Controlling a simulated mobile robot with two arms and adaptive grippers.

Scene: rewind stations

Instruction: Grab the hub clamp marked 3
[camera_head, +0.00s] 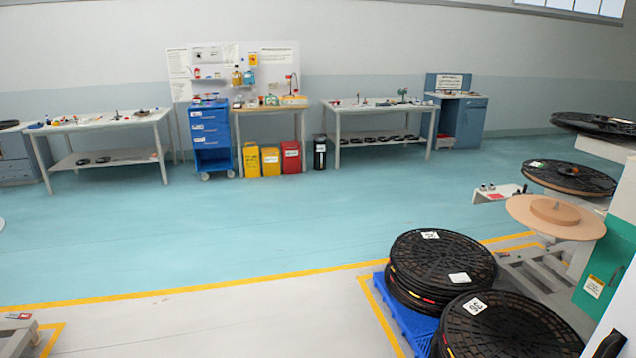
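I cannot make out a hub clamp marked 3 anywhere in this view. Several small items lie on the left workbench (95,122) and the right workbench (380,105) across the room, too small to identify. A small white shelf (492,196) at the right carries a few small dark pieces whose markings I cannot read. Neither of my grippers is in view.
Stacked black reels (440,262) stand on a blue pallet (405,318) at the lower right, with another reel (510,330) in front. A rewind machine with a green panel (606,265) stands at the right edge. A blue drawer cart (210,138) stands between the benches. The floor ahead is clear.

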